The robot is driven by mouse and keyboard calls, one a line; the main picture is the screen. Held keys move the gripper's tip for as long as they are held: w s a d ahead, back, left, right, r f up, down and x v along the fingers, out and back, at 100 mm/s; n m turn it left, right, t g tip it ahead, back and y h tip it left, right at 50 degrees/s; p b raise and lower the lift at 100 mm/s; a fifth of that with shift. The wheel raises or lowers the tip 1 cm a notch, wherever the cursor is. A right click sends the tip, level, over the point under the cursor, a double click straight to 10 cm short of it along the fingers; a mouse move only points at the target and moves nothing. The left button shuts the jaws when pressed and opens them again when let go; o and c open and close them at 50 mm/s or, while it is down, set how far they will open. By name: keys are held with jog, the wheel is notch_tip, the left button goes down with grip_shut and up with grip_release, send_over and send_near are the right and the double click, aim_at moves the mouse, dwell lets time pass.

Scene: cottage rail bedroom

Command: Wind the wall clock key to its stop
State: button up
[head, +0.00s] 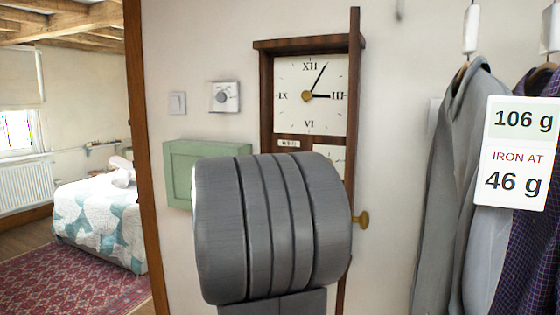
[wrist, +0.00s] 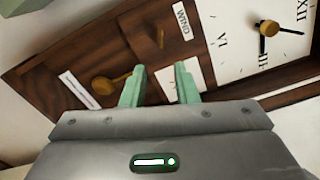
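The wall clock (head: 311,92) has a dark wood case and a white dial; my arm hides its lower part in the head view. In the wrist view, the clock dial (wrist: 232,52) is at the right, turned sideways. A WIND label (wrist: 182,20) is on the wood. A brass-coloured piece (wrist: 104,85), seemingly the key, has a rounded end and a narrow arm reaching the left fingertip; I cannot tell if they touch. My gripper (wrist: 158,80) has two green fingers, apart, with nothing visibly held between them. It is hidden in the head view.
A tall wooden edge with a brass knob (head: 361,219) stands at the clock's right. A green box (head: 180,175) and a thermostat (head: 225,97) are on the wall at left. A doorway opens far left.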

jog(key=p+x, duration=0.1)
jog(key=x, duration=1.2)
jog(key=shift+w+d+p, duration=0.2)
jog(key=shift+p, duration=0.15)
jog(key=shift+r, duration=0.1)
grip_shut()
